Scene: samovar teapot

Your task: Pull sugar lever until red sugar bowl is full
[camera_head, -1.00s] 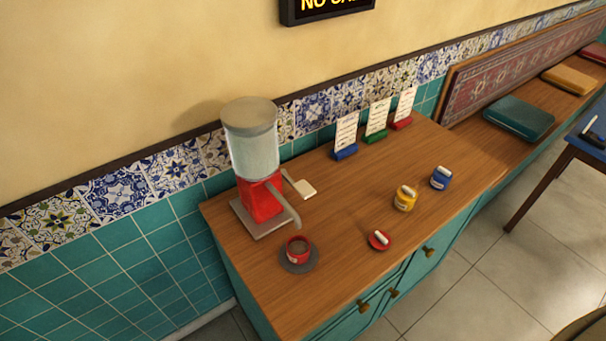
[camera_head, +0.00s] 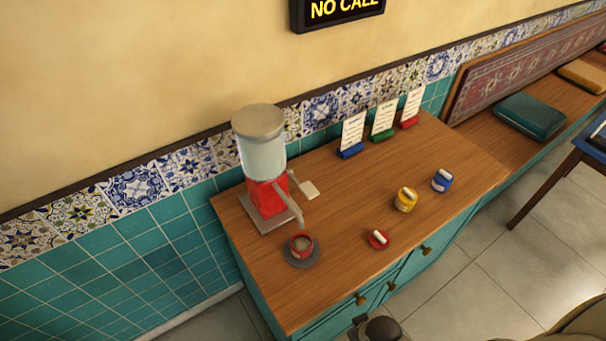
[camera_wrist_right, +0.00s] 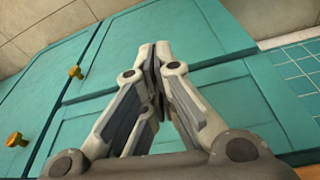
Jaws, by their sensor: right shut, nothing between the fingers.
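The sugar dispenser (camera_head: 262,150) stands on the wooden counter, with a clear tank and a red base. Its lever, with a pale flat handle (camera_head: 309,189), sticks out on the right side. The red sugar bowl (camera_head: 301,246) sits on a round grey plate (camera_head: 300,260) near the spout (camera_head: 294,207); pale content shows inside, but I cannot tell how full it is. My right gripper (camera_wrist_right: 153,50) is shut and empty, in front of the teal cabinet doors in the right wrist view. My left gripper is not in view.
A yellow jar (camera_head: 405,200) and a blue jar (camera_head: 441,181) stand on the counter (camera_head: 340,270) to the right. Cards in blue, green and red holders (camera_head: 382,134) stand along the wall. Brass knobs (camera_head: 427,250) stick out from the cabinet front.

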